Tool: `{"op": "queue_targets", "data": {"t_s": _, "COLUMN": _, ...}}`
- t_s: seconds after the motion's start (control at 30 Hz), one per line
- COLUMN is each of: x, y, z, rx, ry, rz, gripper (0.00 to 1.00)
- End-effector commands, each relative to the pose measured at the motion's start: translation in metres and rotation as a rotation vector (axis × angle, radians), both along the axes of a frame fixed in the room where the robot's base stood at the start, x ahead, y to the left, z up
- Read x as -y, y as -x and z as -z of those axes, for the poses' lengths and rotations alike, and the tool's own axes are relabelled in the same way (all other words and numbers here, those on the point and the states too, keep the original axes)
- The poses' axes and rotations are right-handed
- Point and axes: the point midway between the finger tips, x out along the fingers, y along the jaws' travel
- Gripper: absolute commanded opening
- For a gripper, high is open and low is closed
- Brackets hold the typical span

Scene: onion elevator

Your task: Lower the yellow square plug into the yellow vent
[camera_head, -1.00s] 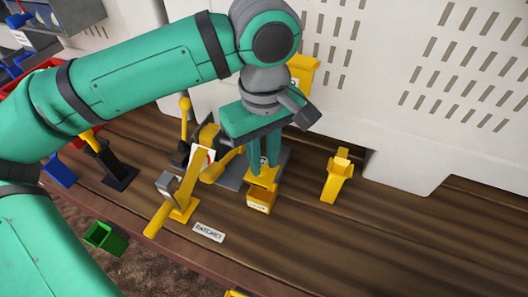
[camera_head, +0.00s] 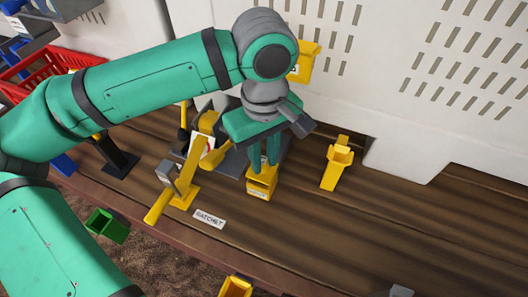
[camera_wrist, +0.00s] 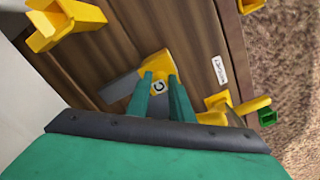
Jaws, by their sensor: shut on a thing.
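My gripper (camera_head: 264,166) points down over a small yellow box-shaped vent (camera_head: 261,186) with a pale label on its front. Its two green fingers are shut on the yellow square plug. The plug is mostly hidden by the fingers and the vent in the head view. The fingertips are at the vent's top. I cannot tell how deep the plug sits in the vent.
A yellow lever stand (camera_head: 187,185) is close left of my gripper, with a "RATCHET" label (camera_head: 209,218) in front. A yellow hopper (camera_head: 338,166) stands to the right. A pale slotted wall (camera_head: 400,100) rises behind. The deck at front right is mostly clear.

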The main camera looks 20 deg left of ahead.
Motion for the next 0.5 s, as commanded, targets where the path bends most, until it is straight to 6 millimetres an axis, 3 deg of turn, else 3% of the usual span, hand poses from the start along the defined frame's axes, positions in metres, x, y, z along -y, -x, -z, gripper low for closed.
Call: {"op": "queue_targets", "data": {"t_s": 0.5, "x": 0.001, "y": 0.000, "z": 0.017, "rx": 0.000, "ry": 0.000, "rz": 0.003, "gripper": 0.00}}
